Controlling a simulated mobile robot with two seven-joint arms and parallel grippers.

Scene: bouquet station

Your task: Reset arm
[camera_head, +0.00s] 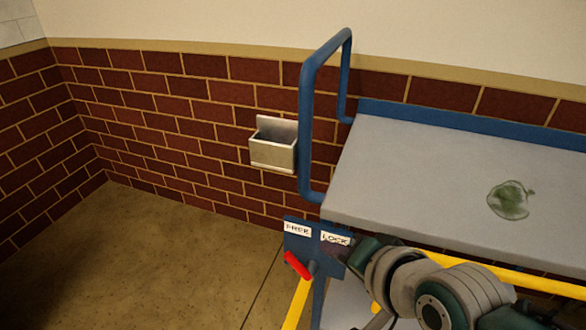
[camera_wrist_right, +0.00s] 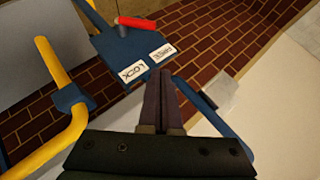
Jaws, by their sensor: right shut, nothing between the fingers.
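My right arm comes in at the lower right of the head view, and its gripper (camera_head: 359,254) is just right of a blue plate with FREE and LOCK labels (camera_head: 301,240). The plate also shows at the top of the right wrist view (camera_wrist_right: 113,58). The red lever handle (camera_head: 297,265) tilts up and left, towards the FREE side; it also shows in the wrist view (camera_wrist_right: 137,22). The right fingers (camera_wrist_right: 160,103) are shut and empty, apart from the red handle. I cannot tell whether they touch the plate. My left gripper is not in view.
A grey cart top (camera_head: 430,180) with a green smear (camera_head: 510,200) fills the right side. A blue rail handle (camera_head: 306,110) rises at its left end. A metal wall box (camera_head: 273,146) hangs on the brick wall. The floor (camera_head: 150,250) at left is clear.

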